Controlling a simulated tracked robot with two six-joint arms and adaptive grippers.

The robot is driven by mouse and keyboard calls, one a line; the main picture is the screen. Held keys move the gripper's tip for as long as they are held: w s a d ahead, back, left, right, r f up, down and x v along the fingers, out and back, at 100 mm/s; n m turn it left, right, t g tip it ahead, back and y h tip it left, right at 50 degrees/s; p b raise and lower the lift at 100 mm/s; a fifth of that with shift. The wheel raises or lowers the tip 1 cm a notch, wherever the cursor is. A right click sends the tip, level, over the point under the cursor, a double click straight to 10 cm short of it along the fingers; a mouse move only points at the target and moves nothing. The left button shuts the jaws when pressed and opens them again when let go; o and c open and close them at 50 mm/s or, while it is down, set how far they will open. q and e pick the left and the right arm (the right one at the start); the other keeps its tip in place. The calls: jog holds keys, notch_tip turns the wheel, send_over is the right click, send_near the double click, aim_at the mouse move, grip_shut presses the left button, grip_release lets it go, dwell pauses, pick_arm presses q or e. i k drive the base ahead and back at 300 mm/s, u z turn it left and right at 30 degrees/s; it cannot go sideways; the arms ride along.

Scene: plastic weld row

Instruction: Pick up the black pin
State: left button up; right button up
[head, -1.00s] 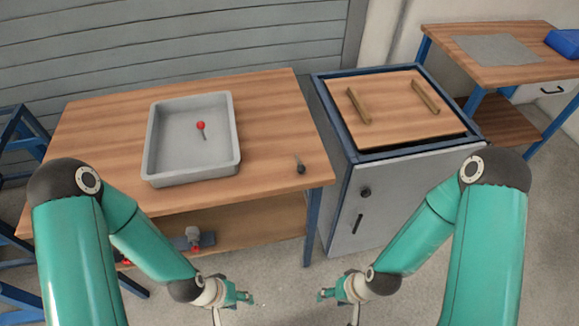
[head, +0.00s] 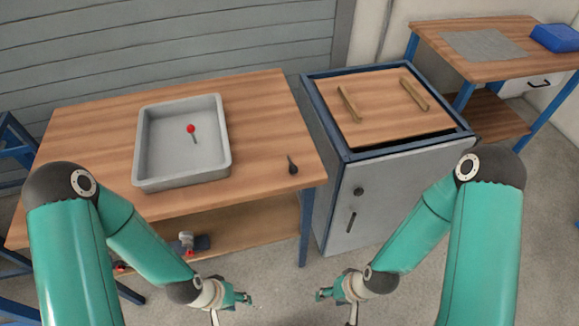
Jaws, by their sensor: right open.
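The black pin (head: 293,167) is on the wooden table (head: 262,120), near its front right corner. It has a dark round head and a thin shaft pointing up and back. A second pin with a red head (head: 191,129) lies inside the grey tray (head: 223,165) on the same table. My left gripper (head: 248,298) is low in front of the table, well short of the black pin, and too small to tell open or shut. My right gripper (head: 320,295) is open and empty, facing the left one across a gap, also well apart from the pin.
A grey cabinet (head: 385,195) with a wooden top and two wooden bars stands right of the table. Further right is another bench with a blue bin (head: 555,38). A lower shelf (head: 250,222) holds a small red and grey item. Floor is clear in front.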

aim_at(293, 169)
jog(key=z, duration=1.95)
jog(key=i, duration=0.1)
jog(key=u, duration=3.05)
jog(key=k, duration=1)
jog(key=z, duration=0.2)
jog(key=i, duration=1.25)
jog(key=z, duration=0.1)
